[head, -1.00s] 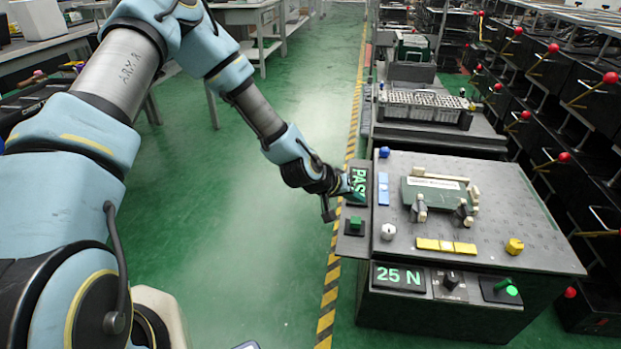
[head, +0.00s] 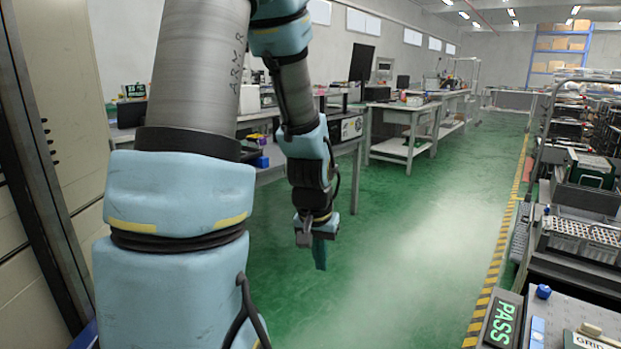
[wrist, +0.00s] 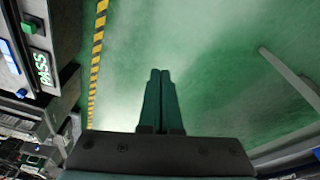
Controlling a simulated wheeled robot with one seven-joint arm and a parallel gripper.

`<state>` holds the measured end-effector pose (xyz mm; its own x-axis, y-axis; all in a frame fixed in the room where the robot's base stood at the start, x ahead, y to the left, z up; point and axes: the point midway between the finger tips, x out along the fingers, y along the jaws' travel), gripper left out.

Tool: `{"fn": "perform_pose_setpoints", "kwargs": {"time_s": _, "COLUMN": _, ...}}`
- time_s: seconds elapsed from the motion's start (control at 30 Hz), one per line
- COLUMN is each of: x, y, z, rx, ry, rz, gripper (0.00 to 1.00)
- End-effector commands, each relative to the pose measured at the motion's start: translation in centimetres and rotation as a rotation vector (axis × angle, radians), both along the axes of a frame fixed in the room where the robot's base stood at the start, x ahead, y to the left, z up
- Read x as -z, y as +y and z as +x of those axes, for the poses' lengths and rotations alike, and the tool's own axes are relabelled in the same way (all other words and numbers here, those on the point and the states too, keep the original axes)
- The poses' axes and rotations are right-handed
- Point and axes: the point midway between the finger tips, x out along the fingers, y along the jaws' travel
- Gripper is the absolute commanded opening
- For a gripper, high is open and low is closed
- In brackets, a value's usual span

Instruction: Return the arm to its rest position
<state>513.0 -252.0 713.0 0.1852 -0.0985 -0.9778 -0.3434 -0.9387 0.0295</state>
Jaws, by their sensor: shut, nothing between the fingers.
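My gripper (head: 319,252) hangs pointing down over the green floor, left of the yellow-black floor stripe in the head view. In the wrist view its two teal fingers (wrist: 160,75) lie side by side, shut with nothing between them. The test fixture (head: 560,325) shows only in part at the lower right of the head view, with its lit PASS display (head: 503,322) and a blue knob. The display also shows at the left of the wrist view (wrist: 41,68). My gripper is well apart from the fixture.
Workbenches (head: 400,115) stand along the back, and one bench (head: 270,150) is partly hidden behind my arm. A tall cabinet (head: 60,110) is at the left. Racks and a tray (head: 580,238) line the right. The green floor between is clear.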

Motion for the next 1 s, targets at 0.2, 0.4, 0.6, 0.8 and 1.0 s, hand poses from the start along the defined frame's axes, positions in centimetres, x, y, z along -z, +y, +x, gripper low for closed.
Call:
{"fn": "perform_pose_setpoints", "kwargs": {"time_s": 0.2, "x": -3.6, "y": 6.4, "z": -3.1, "rx": -0.167, "ry": 0.034, "rz": 0.036, "gripper": 0.0}}
{"fn": "perform_pose_setpoints", "kwargs": {"time_s": 0.4, "x": -7.0, "y": 9.0, "z": -5.5, "rx": -0.255, "ry": 0.065, "rz": 0.041, "gripper": 0.0}}
{"fn": "perform_pose_setpoints", "kwargs": {"time_s": 0.6, "x": -10.7, "y": 8.9, "z": -5.4, "rx": -0.252, "ry": 0.064, "rz": 0.041, "gripper": 0.0}}
{"fn": "perform_pose_setpoints", "kwargs": {"time_s": 0.8, "x": -16.0, "y": 8.9, "z": -5.4, "rx": -0.25, "ry": 0.063, "rz": 0.041, "gripper": 0.0}}
{"fn": "perform_pose_setpoints", "kwargs": {"time_s": 1.0, "x": -20.9, "y": 8.9, "z": -5.4, "rx": -0.25, "ry": 0.063, "rz": 0.041, "gripper": 0.0}}
